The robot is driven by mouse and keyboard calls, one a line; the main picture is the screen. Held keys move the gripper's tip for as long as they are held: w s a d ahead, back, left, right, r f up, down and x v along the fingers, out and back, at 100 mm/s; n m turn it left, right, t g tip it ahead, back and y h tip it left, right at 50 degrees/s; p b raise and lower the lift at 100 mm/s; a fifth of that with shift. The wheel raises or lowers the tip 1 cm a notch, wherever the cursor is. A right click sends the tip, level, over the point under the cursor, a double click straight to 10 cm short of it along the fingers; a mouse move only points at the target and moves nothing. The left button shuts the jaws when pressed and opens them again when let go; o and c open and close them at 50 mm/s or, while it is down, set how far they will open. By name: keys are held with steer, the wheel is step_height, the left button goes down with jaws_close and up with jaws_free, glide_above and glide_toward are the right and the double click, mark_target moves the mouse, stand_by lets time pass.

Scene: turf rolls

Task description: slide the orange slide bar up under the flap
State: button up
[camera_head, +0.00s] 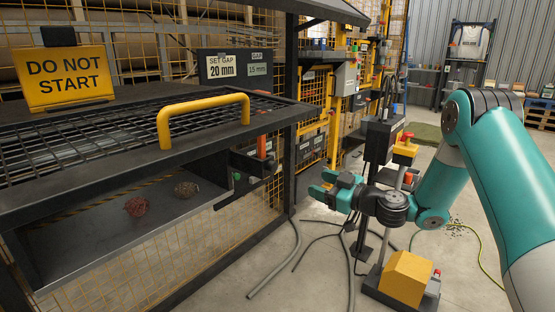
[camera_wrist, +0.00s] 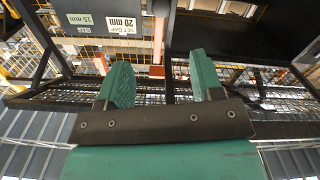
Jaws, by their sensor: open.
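The orange slide bar (camera_head: 261,147) stands upright at the right end of the dark machine, below its top edge. In the wrist view, which is upside down, an orange bar (camera_wrist: 158,45) shows between my fingers but beyond them. The mesh flap (camera_head: 75,150) with a yellow handle (camera_head: 204,119) lies over the top of the machine. My gripper (camera_head: 323,185) is open and empty, to the right of the bar and lower in the head view. Its two teal fingers (camera_wrist: 159,78) are apart and do not touch the bar.
A yellow DO NOT START sign (camera_head: 65,78) stands on the machine. Gap labels (camera_head: 221,66) hang behind. A post with a yellow box (camera_head: 405,277) at its foot stands near my arm. Hoses cross the floor.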

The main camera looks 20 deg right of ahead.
mark_target(275, 168)
steer(key=p+x, duration=0.5)
steer(key=x, duration=1)
steer(key=shift+a, duration=0.1)
jaws_close()
steer(key=shift+r, duration=1.7)
steer(key=shift+c, duration=0.4)
jaws_free()
steer(key=shift+o, duration=0.4)
steer(key=shift+f, duration=0.1)
